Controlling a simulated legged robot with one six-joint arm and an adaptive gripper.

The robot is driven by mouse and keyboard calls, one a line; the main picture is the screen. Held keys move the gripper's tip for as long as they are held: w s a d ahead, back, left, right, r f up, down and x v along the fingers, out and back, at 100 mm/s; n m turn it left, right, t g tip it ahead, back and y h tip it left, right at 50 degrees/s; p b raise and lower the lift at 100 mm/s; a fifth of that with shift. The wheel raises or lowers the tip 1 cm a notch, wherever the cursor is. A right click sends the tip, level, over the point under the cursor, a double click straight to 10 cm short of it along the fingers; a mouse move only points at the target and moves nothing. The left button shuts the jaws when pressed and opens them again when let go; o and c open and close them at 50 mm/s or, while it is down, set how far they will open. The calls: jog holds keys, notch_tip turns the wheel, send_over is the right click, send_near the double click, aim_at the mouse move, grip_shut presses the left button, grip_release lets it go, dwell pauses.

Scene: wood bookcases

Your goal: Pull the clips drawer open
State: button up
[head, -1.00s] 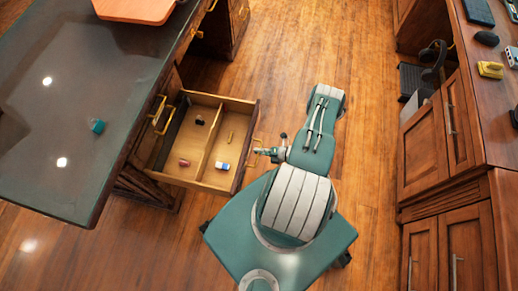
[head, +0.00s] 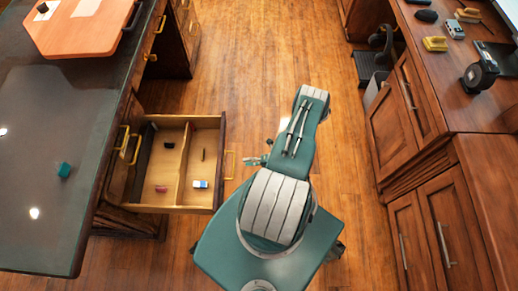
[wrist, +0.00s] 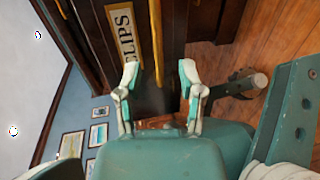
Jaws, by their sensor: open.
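In the wrist view a pale label reading "CLIPS" (wrist: 125,32) shows sideways on a dark wooden drawer front, with a yellow handle (wrist: 157,40) beside it. My gripper (wrist: 159,76) is open and empty; its fingertips appear around the lower end of that handle in the picture, and contact cannot be told. In the head view a desk drawer (head: 170,209) stands open, with a yellow handle (head: 230,165) on its front. My gripper (head: 256,161) is small there, just right of that handle and apart from it. The label is hidden in the head view.
The open drawer holds several small items, including a red one (head: 161,188) and a white-blue one (head: 200,184). The glass-topped desk (head: 50,110) is on the left. Wooden cabinets (head: 440,200) stand on the right. Bare wood floor (head: 245,70) lies between.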

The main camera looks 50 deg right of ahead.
jog(key=v, duration=0.5)
jog(key=shift+s+d, duration=0.1)
jog(key=shift+s, duration=0.15)
